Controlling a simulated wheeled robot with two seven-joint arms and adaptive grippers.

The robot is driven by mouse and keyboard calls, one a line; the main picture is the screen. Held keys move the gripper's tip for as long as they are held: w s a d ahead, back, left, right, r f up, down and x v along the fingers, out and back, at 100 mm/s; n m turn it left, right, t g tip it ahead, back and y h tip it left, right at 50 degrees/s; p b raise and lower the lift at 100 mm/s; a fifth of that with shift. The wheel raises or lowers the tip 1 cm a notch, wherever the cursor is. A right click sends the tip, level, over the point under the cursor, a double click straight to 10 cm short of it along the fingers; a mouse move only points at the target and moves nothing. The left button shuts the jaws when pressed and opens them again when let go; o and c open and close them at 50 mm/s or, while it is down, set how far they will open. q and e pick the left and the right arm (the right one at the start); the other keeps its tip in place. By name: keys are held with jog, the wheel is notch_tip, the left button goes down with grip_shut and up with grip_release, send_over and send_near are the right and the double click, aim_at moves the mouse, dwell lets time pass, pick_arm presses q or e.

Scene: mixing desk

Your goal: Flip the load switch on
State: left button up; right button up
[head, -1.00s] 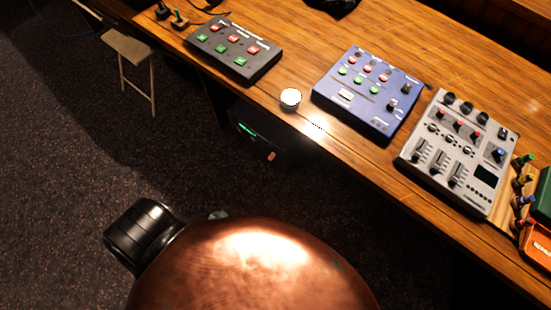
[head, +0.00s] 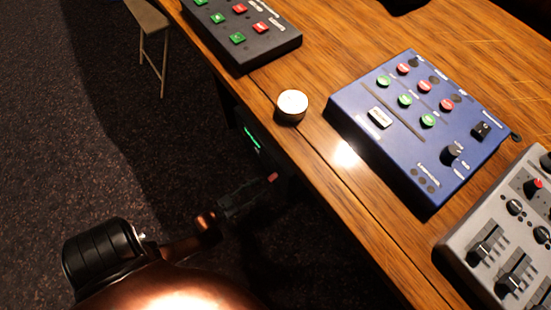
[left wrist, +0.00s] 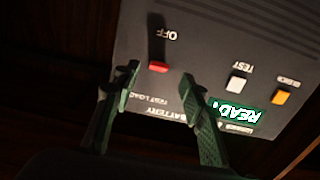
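A dark battery test box hangs below the desk's front edge; its green display (head: 252,138) and the red-tipped switch (head: 272,177) show in the head view. In the left wrist view the panel (left wrist: 215,50) appears upside down. There the red switch tip (left wrist: 158,67) lies between the OFF lettering and the TEST LOAD lettering, at the end of a dark bar. My left gripper (head: 248,193) is at the box; its two fingers (left wrist: 159,78) are apart, one on each side of the red tip. I cannot tell whether they touch it. My right gripper is out of view.
The panel also has a white TEST button (left wrist: 236,84), an orange button (left wrist: 281,98) and a lit READY display (left wrist: 238,112). The wooden desk (head: 330,185) above holds a round white-topped knob (head: 292,105), a blue console (head: 415,120), a black button box (head: 245,35) and a grey mixer (head: 510,235).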

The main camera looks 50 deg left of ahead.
aim_at(270, 179)
pick_arm(q)
jog(key=shift+w+d+b, duration=0.15)
jog(key=shift+w+b, duration=0.35)
jog(key=shift+w, duration=1.25)
jog(key=shift+w+d+b, duration=0.1)
jog(key=shift+w+b, duration=0.35)
jog(key=shift+w, duration=1.25)
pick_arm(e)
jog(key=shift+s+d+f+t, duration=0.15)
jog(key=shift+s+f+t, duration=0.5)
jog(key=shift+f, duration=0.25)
pick_arm(q)
jog(key=shift+c, duration=0.2)
grip_shut()
